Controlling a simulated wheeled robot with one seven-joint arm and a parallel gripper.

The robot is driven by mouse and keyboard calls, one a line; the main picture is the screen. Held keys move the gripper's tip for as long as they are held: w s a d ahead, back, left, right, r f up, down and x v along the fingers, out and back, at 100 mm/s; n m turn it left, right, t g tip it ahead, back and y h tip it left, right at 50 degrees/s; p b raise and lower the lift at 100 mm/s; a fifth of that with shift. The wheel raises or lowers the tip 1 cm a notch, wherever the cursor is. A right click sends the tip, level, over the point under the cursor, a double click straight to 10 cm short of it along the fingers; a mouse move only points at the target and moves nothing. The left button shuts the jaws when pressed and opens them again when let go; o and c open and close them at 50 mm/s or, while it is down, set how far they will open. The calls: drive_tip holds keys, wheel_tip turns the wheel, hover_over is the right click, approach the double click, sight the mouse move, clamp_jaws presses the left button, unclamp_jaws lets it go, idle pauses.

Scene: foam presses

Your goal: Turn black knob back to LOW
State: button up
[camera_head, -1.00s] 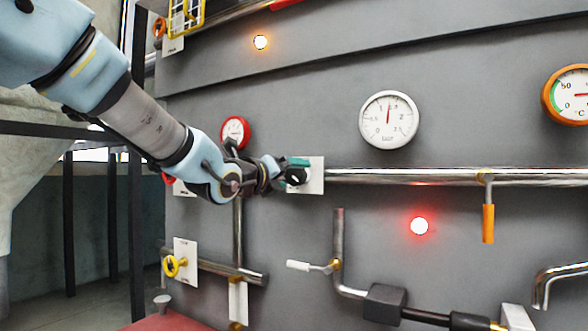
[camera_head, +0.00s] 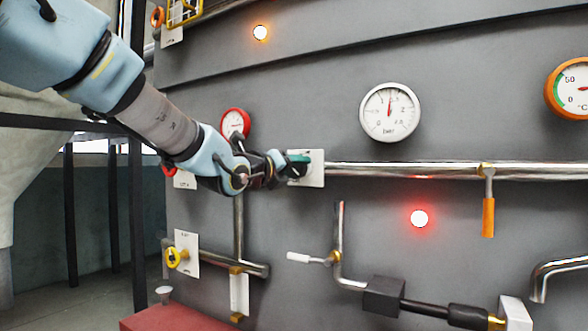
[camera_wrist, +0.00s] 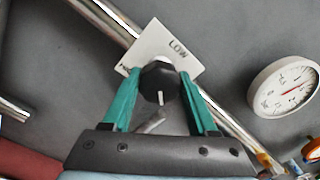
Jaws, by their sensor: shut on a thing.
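The black knob (camera_wrist: 160,82) sits on a white plate (camera_wrist: 150,42) marked LOW, seen in the wrist view. A white mark on its face points down toward my gripper, away from the LOW word. The teal fingers of my gripper (camera_wrist: 157,90) stand on both sides of the knob, shut on it. In the head view my gripper (camera_head: 297,160) meets the white plate (camera_head: 316,168) and hides the knob.
A metal pipe (camera_head: 400,171) runs right from the plate. A white-rimmed gauge (camera_head: 390,112), an orange-handled valve (camera_head: 488,215) and a white-handled valve (camera_head: 300,257) are nearby. A red light (camera_head: 419,218) glows below.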

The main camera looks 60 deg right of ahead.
drive_tip(key=c, duration=0.5)
